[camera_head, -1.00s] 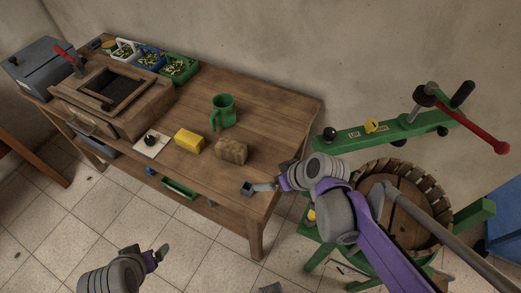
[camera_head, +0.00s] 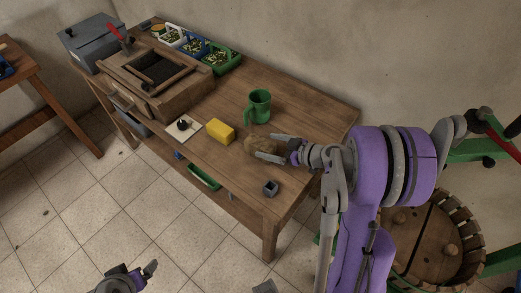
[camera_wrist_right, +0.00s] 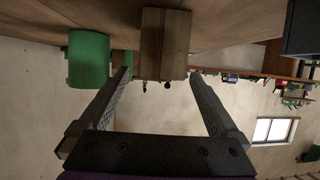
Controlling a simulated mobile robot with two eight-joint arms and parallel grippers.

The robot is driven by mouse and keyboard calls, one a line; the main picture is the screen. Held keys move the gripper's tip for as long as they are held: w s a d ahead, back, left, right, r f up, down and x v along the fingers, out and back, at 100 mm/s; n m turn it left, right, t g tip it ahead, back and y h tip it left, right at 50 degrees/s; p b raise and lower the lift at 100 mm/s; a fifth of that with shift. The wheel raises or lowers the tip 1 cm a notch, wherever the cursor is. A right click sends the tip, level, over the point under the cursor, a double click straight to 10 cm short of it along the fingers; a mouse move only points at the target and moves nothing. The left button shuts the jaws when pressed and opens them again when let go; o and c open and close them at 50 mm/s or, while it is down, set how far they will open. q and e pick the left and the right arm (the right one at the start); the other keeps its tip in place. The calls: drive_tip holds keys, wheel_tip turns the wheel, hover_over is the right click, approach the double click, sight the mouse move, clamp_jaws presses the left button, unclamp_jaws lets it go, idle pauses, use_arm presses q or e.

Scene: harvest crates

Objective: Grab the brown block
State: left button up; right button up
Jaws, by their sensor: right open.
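The brown block (camera_head: 256,144) lies on the wooden table, right of a yellow block, partly covered by my right gripper in the head view. My right gripper (camera_head: 270,147) is open, with its fingers reaching to either side of the brown block. In the right wrist view the brown block (camera_wrist_right: 164,45) shows as a wood-grained block ahead, in line with the gap between the open fingertips (camera_wrist_right: 160,78). I cannot tell whether a finger touches it. My left gripper (camera_head: 148,270) is low at the bottom edge, away from the table; its jaw state is unclear.
A green mug (camera_head: 259,104) stands just behind the brown block. The yellow block (camera_head: 220,131) is close on its left. A small grey hollow cube (camera_head: 270,188) sits near the table's front edge. A wooden box (camera_head: 150,92) and small crates occupy the left part of the table.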

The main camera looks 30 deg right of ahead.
sight(253, 142)
drive_tip(key=x, duration=0.7)
drive_tip(key=shift+w+a+r, duration=0.1)
drive_tip(key=shift+w, duration=0.05)
clamp_jaws()
idle(0.3)
